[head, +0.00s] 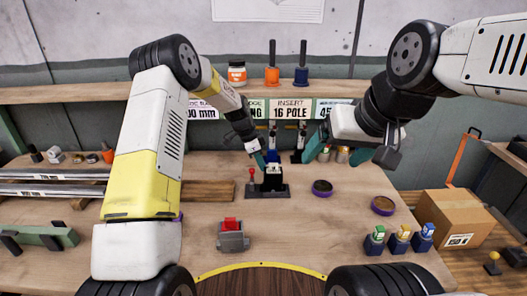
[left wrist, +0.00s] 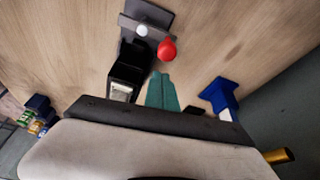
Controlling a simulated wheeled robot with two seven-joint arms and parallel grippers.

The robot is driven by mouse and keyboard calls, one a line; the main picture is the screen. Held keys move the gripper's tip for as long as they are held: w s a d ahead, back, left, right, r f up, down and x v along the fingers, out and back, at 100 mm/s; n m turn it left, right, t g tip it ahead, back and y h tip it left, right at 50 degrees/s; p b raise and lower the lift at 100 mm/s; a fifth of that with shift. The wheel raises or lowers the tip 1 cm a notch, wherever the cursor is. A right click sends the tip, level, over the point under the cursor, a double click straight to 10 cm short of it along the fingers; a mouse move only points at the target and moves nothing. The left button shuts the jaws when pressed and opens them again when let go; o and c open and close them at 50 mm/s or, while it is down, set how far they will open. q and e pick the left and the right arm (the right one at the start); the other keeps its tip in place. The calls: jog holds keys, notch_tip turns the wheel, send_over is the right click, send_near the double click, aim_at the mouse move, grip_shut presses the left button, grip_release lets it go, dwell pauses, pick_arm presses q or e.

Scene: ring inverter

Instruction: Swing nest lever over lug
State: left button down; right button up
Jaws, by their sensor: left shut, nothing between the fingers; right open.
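The nest fixture (head: 276,190) is a dark base with an upright black block (head: 272,177) at the middle of the table. Its lever (head: 251,182) stands upright at the block's left and has a red knob (head: 251,172). My left gripper (head: 260,160) is shut and empty, with its teal fingertips just above and behind the fixture. In the left wrist view the shut fingertips (left wrist: 162,80) are close to the red knob (left wrist: 167,50), beside the black block (left wrist: 125,76); contact cannot be told. My right gripper (head: 335,157) is open and empty, up to the fixture's right. I cannot make out the lug.
A grey device with a red top (head: 231,230) sits in front. Two dark discs with purple rims (head: 322,187) (head: 383,206) lie to the right. Several blue-based parts (head: 400,240) and a cardboard box (head: 455,218) are at far right. Metal bars (head: 50,183) lie left.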

pick_arm(q)
jog(key=shift+s+a+f, duration=0.1)
jog(key=shift+s+a, duration=0.15)
jog(key=shift+a, duration=0.7)
